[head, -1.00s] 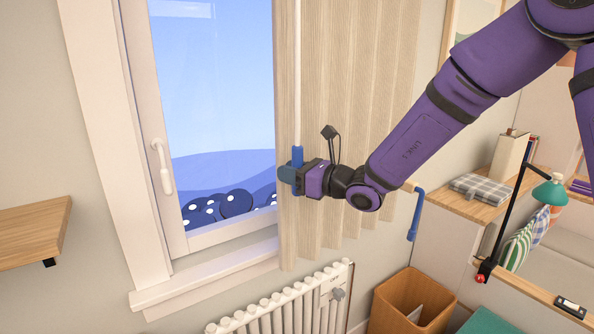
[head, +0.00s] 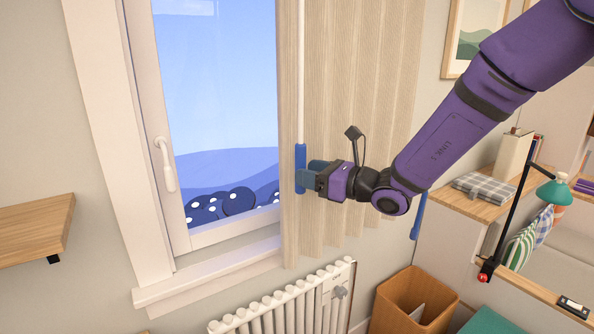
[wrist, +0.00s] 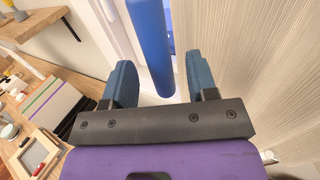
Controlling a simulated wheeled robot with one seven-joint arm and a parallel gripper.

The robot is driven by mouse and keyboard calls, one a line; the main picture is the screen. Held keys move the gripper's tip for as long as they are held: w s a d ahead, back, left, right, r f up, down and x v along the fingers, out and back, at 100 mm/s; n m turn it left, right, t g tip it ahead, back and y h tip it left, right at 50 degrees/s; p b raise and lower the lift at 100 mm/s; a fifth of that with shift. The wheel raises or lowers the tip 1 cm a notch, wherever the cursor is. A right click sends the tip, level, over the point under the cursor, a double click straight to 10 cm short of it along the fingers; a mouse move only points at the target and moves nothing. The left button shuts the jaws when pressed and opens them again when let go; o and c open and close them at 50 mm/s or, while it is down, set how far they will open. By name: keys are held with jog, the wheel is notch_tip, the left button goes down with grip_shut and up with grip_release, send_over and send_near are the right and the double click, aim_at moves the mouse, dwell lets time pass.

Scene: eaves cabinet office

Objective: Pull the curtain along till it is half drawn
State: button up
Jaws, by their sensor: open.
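The beige pleated curtain (head: 350,95) hangs over the right part of the window (head: 215,90), and the glass to its left is uncovered. A white wand (head: 301,70) with a blue handle (head: 300,165) hangs along the curtain's left edge. My gripper (head: 311,178) is open, just right of the handle in the head view. In the wrist view, the handle (wrist: 152,45) hangs in front of the gap between the two blue fingers of my gripper (wrist: 161,75), and the curtain (wrist: 255,75) is close on the right. I cannot tell whether a finger touches the handle.
A white radiator (head: 285,302) stands below the curtain. A wooden shelf (head: 35,230) is at the left. A brown bin (head: 412,300) and a lamp with a green shade (head: 553,192) are at the right. Another blue handle (head: 418,216) hangs near the curtain's right side.

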jog(key=v, duration=0.6)
jog(key=shift+s, duration=0.1)
jog(key=s+d+r+n+g+h, duration=0.2)
jog(key=s+n+g, duration=0.2)
jog(key=s+n, duration=0.35)
jog(key=s+d+r+n+g+h, duration=0.2)
jog(key=s+n+g, duration=0.1)
jog(key=s+n, duration=0.4)
jog(key=s+d+r+n+t+h, duration=0.1)
jog(key=s+d+n+h, duration=0.3)
jog(key=d, duration=0.6)
jog(key=s+d+r+n+t+h, duration=0.2)
jog(key=s+d+n+h, duration=0.3)
jog(key=s+d+h, duration=0.2)
jog(key=s+d, duration=0.2)
jog(key=d, duration=0.1)
jog(key=shift+s+t+h, duration=0.35)
jog(key=shift+t+h, duration=0.05)
